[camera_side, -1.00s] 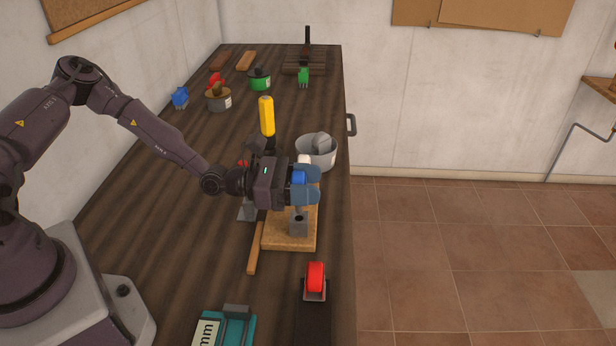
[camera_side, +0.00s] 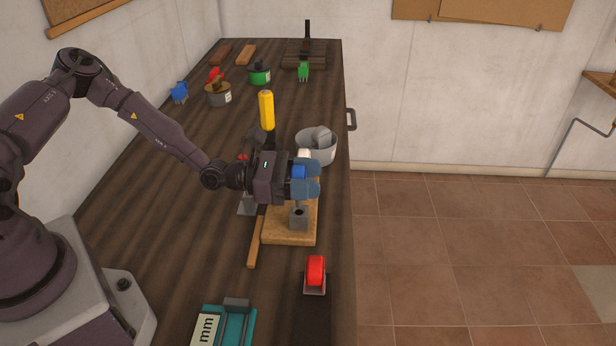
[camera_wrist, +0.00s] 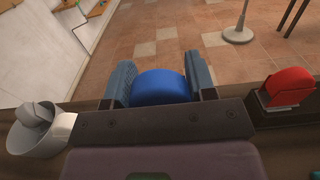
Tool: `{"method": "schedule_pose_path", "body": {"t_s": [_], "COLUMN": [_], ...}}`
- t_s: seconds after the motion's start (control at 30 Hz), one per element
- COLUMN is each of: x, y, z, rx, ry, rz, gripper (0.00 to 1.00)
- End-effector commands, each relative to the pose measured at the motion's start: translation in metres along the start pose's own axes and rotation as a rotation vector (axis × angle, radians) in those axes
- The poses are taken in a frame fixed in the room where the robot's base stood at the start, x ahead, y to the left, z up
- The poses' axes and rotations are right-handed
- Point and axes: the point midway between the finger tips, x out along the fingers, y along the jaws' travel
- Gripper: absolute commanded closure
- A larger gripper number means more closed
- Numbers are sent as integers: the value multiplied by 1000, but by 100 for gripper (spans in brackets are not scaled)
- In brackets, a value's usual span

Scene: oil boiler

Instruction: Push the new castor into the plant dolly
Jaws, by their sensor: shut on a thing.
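My gripper (camera_side: 303,181) is shut on a blue castor (camera_side: 298,172). In the wrist view the blue wheel (camera_wrist: 160,87) sits between the two blue-grey fingers. The plant dolly appears to be the small wooden board (camera_side: 276,236) on the bench, with a grey metal socket (camera_side: 299,218) at its front. My gripper is over the board, just above and behind that socket. The castor's lower end is mostly hidden by the fingers, so I cannot tell whether it is in the socket.
A red castor (camera_side: 316,270) stands in front of the board near the bench edge. A grey bucket (camera_side: 327,155) with a grey piece in it is behind. A yellow-handled tool (camera_side: 266,110) stands upright at the back left. A teal gauge (camera_side: 238,325) lies in front.

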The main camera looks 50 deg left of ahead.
Motion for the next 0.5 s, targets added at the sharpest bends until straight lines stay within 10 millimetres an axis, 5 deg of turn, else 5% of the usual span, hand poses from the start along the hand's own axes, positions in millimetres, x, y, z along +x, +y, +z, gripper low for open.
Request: {"method": "schedule_pose_path", "body": {"t_s": [0.5], "x": [0], "y": [0], "z": [-5], "rx": [-1], "ry": [-2], "rz": [0], "gripper": [76]}}
